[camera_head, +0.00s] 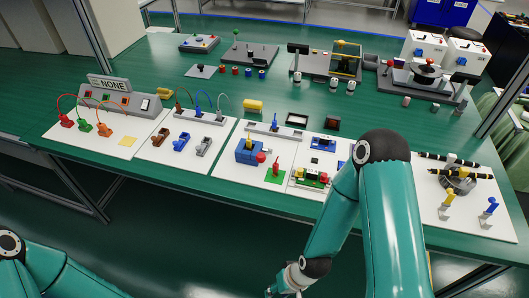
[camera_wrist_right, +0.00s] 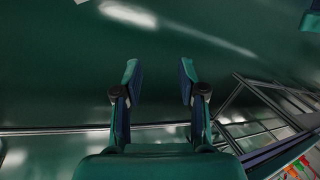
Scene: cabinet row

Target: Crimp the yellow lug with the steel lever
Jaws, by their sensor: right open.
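A small upright yellow lug (camera_head: 448,200) stands on a white board at the right of the table in the head view. A blue lug (camera_head: 489,207) stands to its right. Behind them is a grey crimping fixture (camera_head: 458,186) with two long black bars with yellow bands (camera_head: 455,172). I cannot tell which part is the steel lever. My right gripper (camera_head: 287,282) is low in front of the table, far from the lug. In the right wrist view my right gripper (camera_wrist_right: 158,82) is open, with nothing between its fingers. My left gripper is out of the head view; only my left arm shows at lower left.
My right arm crosses in front of the boards and hides part of them. Other white boards (camera_head: 172,165) hold cables, connectors and a blue block (camera_head: 250,151). Devices stand along the back, including a black rotary device (camera_head: 425,76).

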